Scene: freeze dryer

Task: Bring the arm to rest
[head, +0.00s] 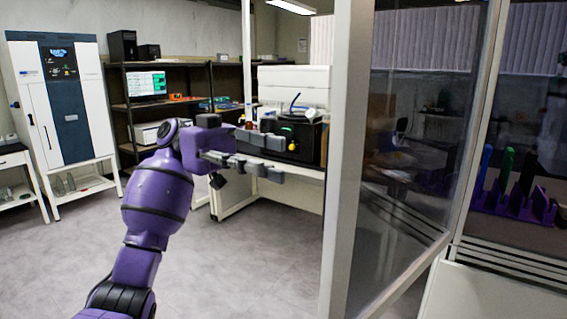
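My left arm, purple with dark joints, comes up from the lower left and is raised with its elbow bent. My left gripper (279,160) points to the right in front of a white bench. Its two grey fingers are apart, with nothing seen between them. It looks clear of the glass door frame to its right, though the exact distance is hard to tell. My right gripper and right arm are not in view.
A white-framed glass door (405,150) fills the right middle. Behind the gripper, a black device (309,142) stands on the bench. A tall white cabinet (45,125) with a dark panel and a dark shelf (120,103) with a monitor (146,84) stand left. Grey floor (245,265) is clear.

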